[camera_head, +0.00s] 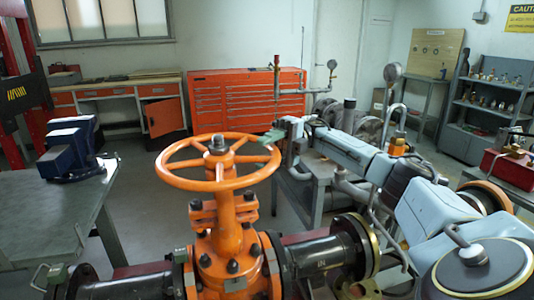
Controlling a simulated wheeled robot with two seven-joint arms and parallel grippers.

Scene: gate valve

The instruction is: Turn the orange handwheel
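The orange handwheel (172,179) sits level on top of the orange gate valve (228,240), in the middle foreground. Its rim, spokes and dark hub nut (217,144) are in plain view. My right arm comes in from the right, and my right gripper (271,137) is at the wheel's far right rim. Its greenish fingertips overlap the rim in the picture. I cannot tell whether they touch it or how far apart they are.
Dark flanged pipes (330,252) run left and right from the valve. A grey bench (50,215) with a blue vise (70,150) stands at left. An orange tool cabinet (235,100) stands behind. Pipework with gauges lies behind my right arm. Open floor (150,215) lies left of the valve.

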